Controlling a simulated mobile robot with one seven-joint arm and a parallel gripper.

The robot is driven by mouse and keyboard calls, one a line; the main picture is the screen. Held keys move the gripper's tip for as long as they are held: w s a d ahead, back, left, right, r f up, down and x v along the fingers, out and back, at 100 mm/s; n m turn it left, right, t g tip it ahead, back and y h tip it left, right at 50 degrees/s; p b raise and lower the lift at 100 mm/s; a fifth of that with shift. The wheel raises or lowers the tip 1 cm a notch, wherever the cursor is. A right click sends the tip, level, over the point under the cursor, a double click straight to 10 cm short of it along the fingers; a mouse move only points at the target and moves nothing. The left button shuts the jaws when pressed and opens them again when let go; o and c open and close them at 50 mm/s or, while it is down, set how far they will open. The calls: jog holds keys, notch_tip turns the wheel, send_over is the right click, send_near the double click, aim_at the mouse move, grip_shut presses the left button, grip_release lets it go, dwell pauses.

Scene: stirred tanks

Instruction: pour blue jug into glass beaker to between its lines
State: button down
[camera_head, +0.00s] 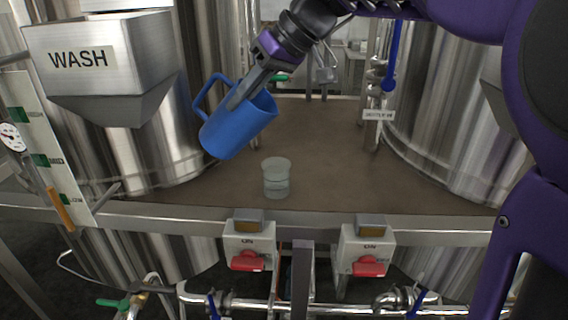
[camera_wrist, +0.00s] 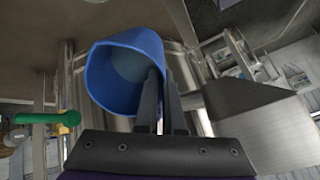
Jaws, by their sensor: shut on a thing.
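The blue jug (camera_head: 238,128) is held in the air to the upper left of the glass beaker, tilted with its mouth toward the upper right. My gripper (camera_head: 240,98) is shut on the jug's wall near the rim. In the wrist view the jug (camera_wrist: 104,82) shows its open mouth, with the fingers of my gripper (camera_wrist: 160,82) at its right side. The glass beaker (camera_head: 276,178) stands upright on the brown deck, apart from the jug. It looks clear, with faint bands on its side; its fill level is hard to tell. No stream shows between them.
A steel WASH hopper (camera_head: 108,60) is at the left, beside a level board (camera_head: 45,150). Large steel tanks (camera_head: 445,130) flank the brown deck (camera_head: 330,150). Two switch boxes with red handles (camera_head: 250,250) are on the front edge. The deck right of the beaker is clear.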

jog(key=shift+d+f+b, duration=0.1)
jog(key=shift+f+b, duration=0.05)
jog(key=shift+b, duration=0.6)
jog(key=shift+y, duration=0.4)
jog(key=shift+d+f+b, duration=0.1)
jog(key=shift+f+b, duration=0.1)
jog(key=shift+b, duration=0.5)
jog(key=shift+y, duration=0.4)
dwell(0.5)
jog(key=shift+d+f+y, duration=0.15)
jog(key=shift+d+y, duration=0.05)
jog(key=shift+y, duration=0.1)
jog(key=shift+f, duration=0.1)
dwell(0.4)
jog(key=shift+d+f+t+y, duration=0.15)
jog(key=shift+t+y, duration=0.15)
jog(key=shift+y, duration=0.1)
dwell(0.5)
